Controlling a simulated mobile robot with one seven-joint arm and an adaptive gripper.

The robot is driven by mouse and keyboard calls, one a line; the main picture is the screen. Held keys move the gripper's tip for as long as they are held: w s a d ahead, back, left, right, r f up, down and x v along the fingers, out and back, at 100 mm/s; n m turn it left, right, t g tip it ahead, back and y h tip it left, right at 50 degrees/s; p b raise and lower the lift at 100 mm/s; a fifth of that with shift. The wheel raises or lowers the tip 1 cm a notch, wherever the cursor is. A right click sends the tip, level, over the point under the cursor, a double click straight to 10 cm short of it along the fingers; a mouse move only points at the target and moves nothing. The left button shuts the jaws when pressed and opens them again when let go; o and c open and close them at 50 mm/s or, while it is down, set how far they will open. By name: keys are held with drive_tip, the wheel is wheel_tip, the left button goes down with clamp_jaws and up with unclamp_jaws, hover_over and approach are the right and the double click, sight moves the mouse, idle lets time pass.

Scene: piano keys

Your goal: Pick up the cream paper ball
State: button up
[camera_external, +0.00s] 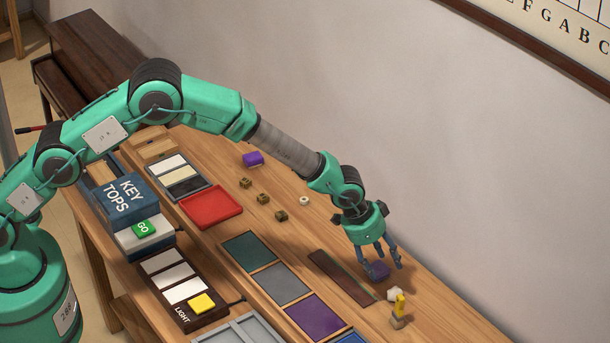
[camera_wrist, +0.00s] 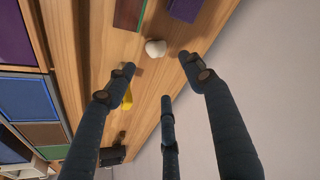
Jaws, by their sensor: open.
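The cream paper ball (camera_external: 395,293) is a small, crumpled off-white lump on the wooden table, near the right end. In the wrist view the paper ball (camera_wrist: 155,48) shows just beyond the gap between two of my fingertips, apart from them. My gripper (camera_external: 382,270) has three dark fingers, spread open and pointing down at the table, a little behind the ball in the external view. In the wrist view my gripper (camera_wrist: 156,64) holds nothing. The exact height of the fingertips above the table is unclear.
A purple block (camera_external: 378,270) lies by my fingertips. A yellow-topped object (camera_external: 400,305) stands close beside the ball. A dark strip (camera_external: 341,277) lies left of them. Coloured panels (camera_external: 315,316) line the table's near side; a wall rises behind. Small brass-coloured pieces (camera_external: 263,198) lie farther left.

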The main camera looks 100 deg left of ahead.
hover_over(395, 289)
drive_tip(key=s, duration=0.2)
drive_tip(key=shift+s+d+f, duration=0.1)
drive_tip(key=shift+d+f, duration=0.05)
drive_tip(key=shift+f, duration=2.65)
drive_tip(key=shift+f, duration=0.1)
drive_tip(key=shift+x, duration=2.5)
drive_tip(key=shift+c, duration=0.3)
drive_tip(key=c, duration=0.5)
